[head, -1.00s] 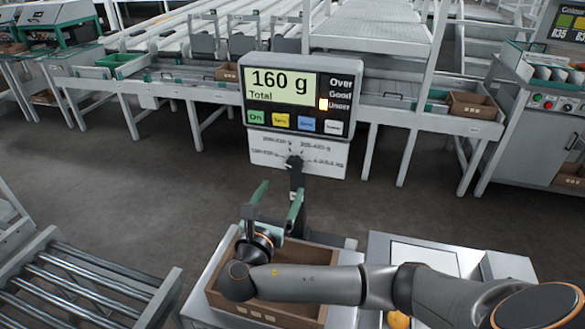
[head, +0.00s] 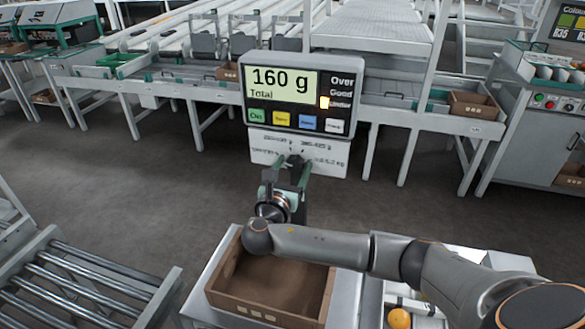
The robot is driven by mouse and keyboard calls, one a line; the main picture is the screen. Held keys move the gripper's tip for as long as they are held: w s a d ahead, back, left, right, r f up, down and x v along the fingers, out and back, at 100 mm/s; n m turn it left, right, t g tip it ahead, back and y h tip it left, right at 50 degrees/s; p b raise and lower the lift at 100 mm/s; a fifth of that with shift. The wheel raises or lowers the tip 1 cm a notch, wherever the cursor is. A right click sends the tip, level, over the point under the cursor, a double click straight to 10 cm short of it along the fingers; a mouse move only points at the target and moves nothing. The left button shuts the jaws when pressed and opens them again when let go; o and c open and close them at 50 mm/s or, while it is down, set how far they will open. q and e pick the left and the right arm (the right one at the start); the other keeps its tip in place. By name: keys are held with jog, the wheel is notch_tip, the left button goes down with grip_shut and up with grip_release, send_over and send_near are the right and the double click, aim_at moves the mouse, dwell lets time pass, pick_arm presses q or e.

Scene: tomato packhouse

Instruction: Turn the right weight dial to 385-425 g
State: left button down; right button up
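The weight dial (head: 294,160) is a small dark knob on a white label plate (head: 328,158) under the scale display (head: 296,97). The plate has several printed weight ranges around the knob, now partly covered and too small to read surely. The display reads 160 g Total, and the lamp beside "Under" is lit. My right gripper (head: 292,168) is at the dial, its two green-tipped fingers apart on either side of the knob. I cannot tell whether they touch it. The knob's pointer is mostly hidden. My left gripper is not in view.
A brown crate (head: 228,306), empty as far as I see, stands on the scale platform below my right arm. An orange fruit (head: 399,318) lies at the bottom right. A roller conveyor (head: 85,290) is at the lower left. Sorting benches stand behind the display.

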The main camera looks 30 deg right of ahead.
grip_shut()
dwell(0.3)
